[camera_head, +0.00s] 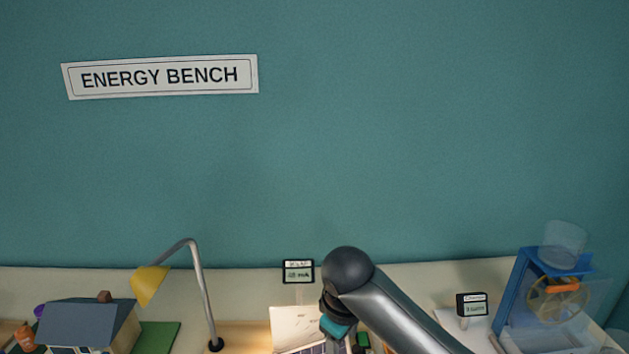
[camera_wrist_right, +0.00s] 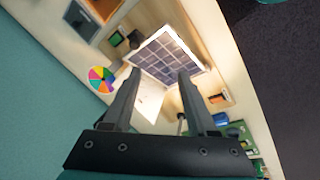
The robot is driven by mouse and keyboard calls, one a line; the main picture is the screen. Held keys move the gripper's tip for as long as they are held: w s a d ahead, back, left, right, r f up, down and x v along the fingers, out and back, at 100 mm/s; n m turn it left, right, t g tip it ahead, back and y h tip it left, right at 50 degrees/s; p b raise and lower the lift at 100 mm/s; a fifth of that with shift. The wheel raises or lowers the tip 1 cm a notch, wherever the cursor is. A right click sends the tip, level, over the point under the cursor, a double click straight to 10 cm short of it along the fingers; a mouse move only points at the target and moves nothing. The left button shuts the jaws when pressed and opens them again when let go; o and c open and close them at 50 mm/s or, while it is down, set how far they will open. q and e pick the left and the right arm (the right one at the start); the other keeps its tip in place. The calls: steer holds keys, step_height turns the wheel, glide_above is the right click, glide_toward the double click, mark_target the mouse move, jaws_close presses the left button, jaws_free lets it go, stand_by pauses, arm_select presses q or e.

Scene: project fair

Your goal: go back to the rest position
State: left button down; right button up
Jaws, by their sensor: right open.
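My right arm (camera_head: 400,305) comes in from the lower right in the head view and bends down over the bench, so its fingers are out of sight there. In the right wrist view my right gripper (camera_wrist_right: 158,74) is open, with nothing between its fingers. Beyond the fingertips lies a dark gridded solar panel (camera_wrist_right: 168,55) in a white frame. A gap to the panel cannot be judged exactly. My left gripper is in neither view.
A yellow desk lamp (camera_head: 150,283) and a model house (camera_head: 88,327) stand left. A small meter display (camera_head: 298,271) stands behind my arm. Another display (camera_head: 472,304) and a blue-framed wheel device (camera_head: 524,290) stand right. A colored disc (camera_wrist_right: 101,79) lies beside the panel.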

steer(key=s+a+f+m+y, duration=0.1)
steer(key=s+a+f+y, duration=0.1)
steer(key=s+f, duration=0.4)
steer(key=s+d+f+m+h, duration=0.1)
steer(key=s+d+m, duration=0.4)
steer(key=s, duration=0.5)
steer(key=s+d+f+m, duration=0.1)
steer(key=s+d+m, duration=0.1)
steer(key=s+d, duration=0.7)
step_height(320, 180, down, 30)
steer(key=s+a+b, duration=0.2)
steer(key=b, duration=0.7)
steer(key=s+d+f+g+b, duration=0.1)
steer(key=s+f+b, duration=0.4)
steer(key=s+f, duration=0.3)
steer(key=s+d+f+g+b, duration=0.1)
steer(key=s+f+b, duration=0.4)
steer(key=f, duration=1.1)
steer(key=s+d, duration=0.1)
steer(key=s, duration=0.2)
steer(key=shift+s+f, duration=0.2)
steer(key=shift+f, duration=0.2)
steer(key=shift+w, duration=0.1)
